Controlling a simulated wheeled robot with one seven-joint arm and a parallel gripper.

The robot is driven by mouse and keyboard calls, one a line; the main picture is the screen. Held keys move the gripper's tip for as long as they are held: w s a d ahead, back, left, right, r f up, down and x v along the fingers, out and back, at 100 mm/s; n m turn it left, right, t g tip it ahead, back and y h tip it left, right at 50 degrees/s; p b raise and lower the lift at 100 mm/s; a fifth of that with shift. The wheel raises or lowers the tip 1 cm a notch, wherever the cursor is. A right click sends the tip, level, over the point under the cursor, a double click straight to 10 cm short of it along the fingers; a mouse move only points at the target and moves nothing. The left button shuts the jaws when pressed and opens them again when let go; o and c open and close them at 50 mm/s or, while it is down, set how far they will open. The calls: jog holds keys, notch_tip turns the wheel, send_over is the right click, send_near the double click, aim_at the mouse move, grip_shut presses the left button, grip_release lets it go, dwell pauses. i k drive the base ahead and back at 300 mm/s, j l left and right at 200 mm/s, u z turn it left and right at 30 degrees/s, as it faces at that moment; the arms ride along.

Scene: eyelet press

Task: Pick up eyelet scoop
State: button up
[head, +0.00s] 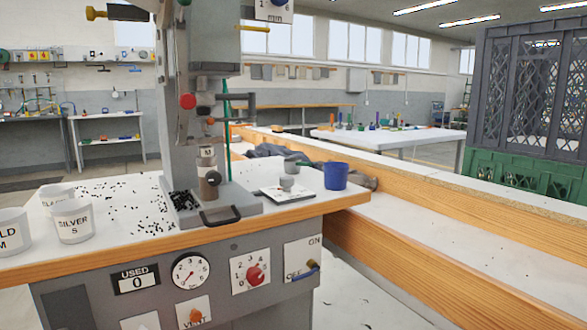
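I cannot tell for certain which thing is the eyelet scoop. A small grey cup-shaped piece (287,182) stands on a white plate or card (284,194) to the right of the press base. Tiny dark eyelets (150,207) lie scattered on the white bench top, with a heap (184,200) on the press base. My gripper is not in view.
The grey eyelet press (195,90) stands mid-bench. A blue cup (336,176) and a dark cloth (268,151) are on the right. A wooden-edged ledge (430,200) and stacked crates (525,150) lie beyond.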

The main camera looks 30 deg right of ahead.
aim_at(292, 166)
jog(key=i+j, duration=0.1)
jog(key=j, duration=0.35)
jog(key=i+j, duration=0.15)
jog(key=j, duration=0.3)
jog(key=i+j, duration=0.1)
jog(key=j, duration=0.35)
jog(key=k+l+u, duration=0.1)
jog(key=l+u, duration=0.4)
jog(key=l, duration=0.4)
jog(key=i+j, duration=0.1)
jog(key=j, duration=0.4)
